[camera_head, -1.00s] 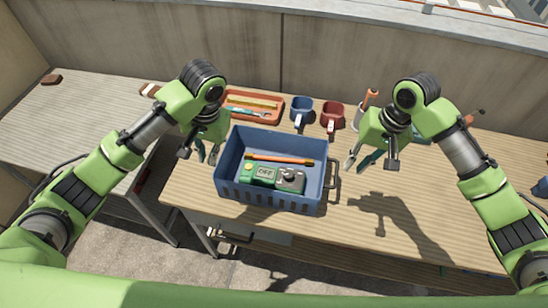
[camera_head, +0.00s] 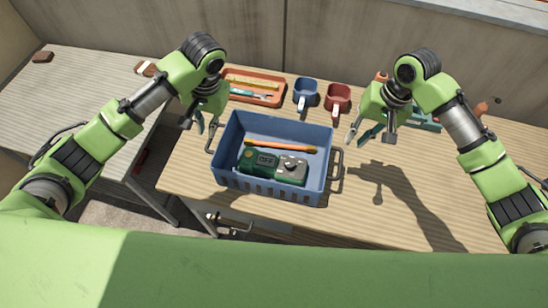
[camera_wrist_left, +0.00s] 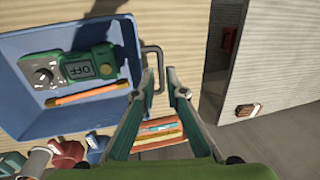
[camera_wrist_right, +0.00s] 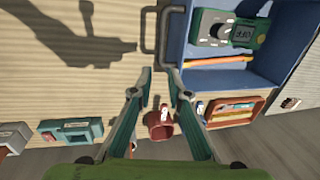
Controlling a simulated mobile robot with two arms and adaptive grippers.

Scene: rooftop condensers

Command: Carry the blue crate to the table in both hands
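The blue crate (camera_head: 272,185) rests on the wooden table (camera_head: 400,215), near its front edge. A dark handle sticks out at each end; the right one (camera_head: 337,165) shows clearly. My left gripper (camera_head: 207,130) is open above and beside the crate's left handle. In the left wrist view this handle (camera_wrist_left: 154,68) lies just beyond the fingertips. My right gripper (camera_head: 360,138) is open and empty, a little right of the right handle. Neither gripper visibly touches the crate.
Behind the crate are an orange tray (camera_head: 252,88) with tools, a blue mug (camera_head: 305,95) and a red mug (camera_head: 338,98). A teal device (camera_head: 427,119) stands behind my right gripper. A lighter table (camera_head: 70,110) stands at left. The tabletop right of the crate is largely clear.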

